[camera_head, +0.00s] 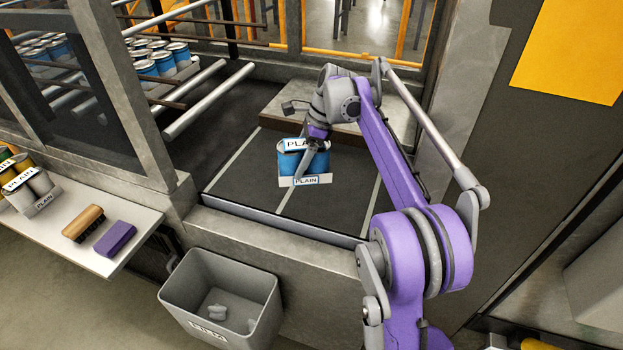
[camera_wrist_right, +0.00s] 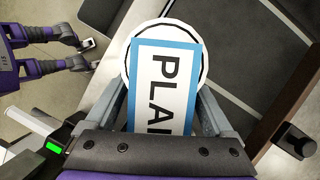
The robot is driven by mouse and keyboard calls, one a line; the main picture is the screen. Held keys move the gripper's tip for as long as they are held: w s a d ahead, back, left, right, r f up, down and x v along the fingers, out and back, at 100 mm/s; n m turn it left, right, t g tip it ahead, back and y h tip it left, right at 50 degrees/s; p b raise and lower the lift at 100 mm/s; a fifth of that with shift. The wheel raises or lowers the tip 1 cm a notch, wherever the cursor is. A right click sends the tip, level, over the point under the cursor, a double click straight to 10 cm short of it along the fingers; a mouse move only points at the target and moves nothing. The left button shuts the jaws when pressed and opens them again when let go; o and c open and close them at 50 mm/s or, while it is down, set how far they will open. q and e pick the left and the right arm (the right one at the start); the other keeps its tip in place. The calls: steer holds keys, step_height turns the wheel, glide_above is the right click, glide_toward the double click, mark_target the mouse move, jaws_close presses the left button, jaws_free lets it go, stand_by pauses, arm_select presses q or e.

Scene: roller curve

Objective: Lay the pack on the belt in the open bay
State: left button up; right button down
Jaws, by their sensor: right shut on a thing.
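The pack (camera_head: 317,163) is a group of blue cans on a white tray with "PLAIN" labels. My right gripper (camera_head: 305,165) reaches down from above and is shut on it. The right wrist view shows the fingers on either side of a blue-bordered "PLAIN" label (camera_wrist_right: 165,85), with a round white can top behind it. The pack is over the dark belt (camera_head: 255,180) in the open bay, between pale lane lines. I cannot tell whether its underside touches the belt. My left gripper is not in view.
A grey bin (camera_head: 222,290) stands below the bay's front edge (camera_head: 280,222). More blue cans (camera_head: 155,62) stand behind rollers (camera_head: 208,100). A grey ledge (camera_head: 270,112) lies behind the pack.

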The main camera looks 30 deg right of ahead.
steer(key=w+d+f+m+t, duration=0.1)
steer(key=w+d+m+t, duration=0.1)
steer(key=w+d+m, duration=0.5)
steer(key=shift+n+h, duration=0.5)
steer(key=shift+n, duration=0.4)
steer(key=shift+w+f+b, duration=0.15)
steer(key=shift+w+f, duration=0.15)
steer(key=shift+f, duration=1.45)
steer(key=shift+w+f+b, duration=0.1)
steer(key=shift+w+f, duration=0.25)
steer(key=shift+f, duration=1.45)
steer(key=shift+w+f+b, duration=0.15)
steer(key=shift+w+f, duration=0.15)
steer(key=shift+f, duration=1.45)
steer(key=shift+f, duration=0.1)
